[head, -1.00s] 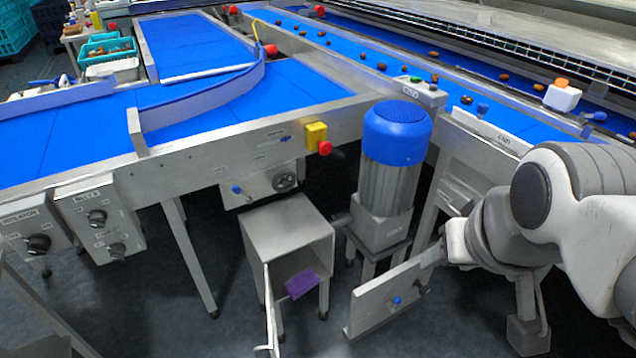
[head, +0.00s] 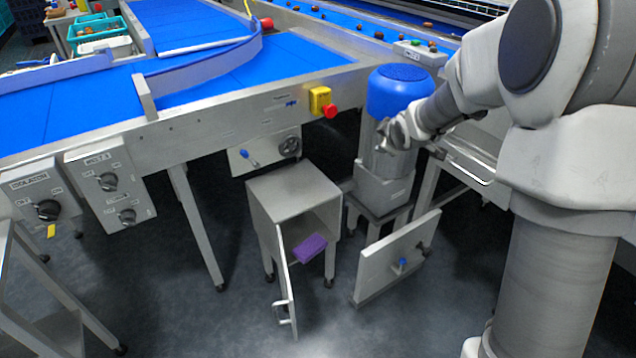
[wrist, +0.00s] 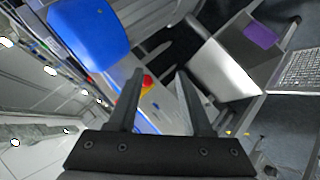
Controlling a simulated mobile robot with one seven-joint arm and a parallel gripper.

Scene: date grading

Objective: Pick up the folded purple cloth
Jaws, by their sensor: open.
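The folded purple cloth (head: 310,247) lies inside the small open grey cabinet (head: 290,190), on its floor near the front opening. The cabinet door (head: 286,270) stands swung open at the left of the opening. In the wrist view the cloth (wrist: 261,35) shows at the upper right, apart from the fingers. My gripper (wrist: 160,85) is open, with nothing between its two dark fingers. In the head view my gripper is in front of the blue-topped motor, above and to the right of the cabinet; its fingers are hard to make out there.
A grey motor with a blue cap (head: 398,95) stands right of the cabinet. The conveyor frame (head: 210,130) with a red stop button (head: 330,111) runs above.

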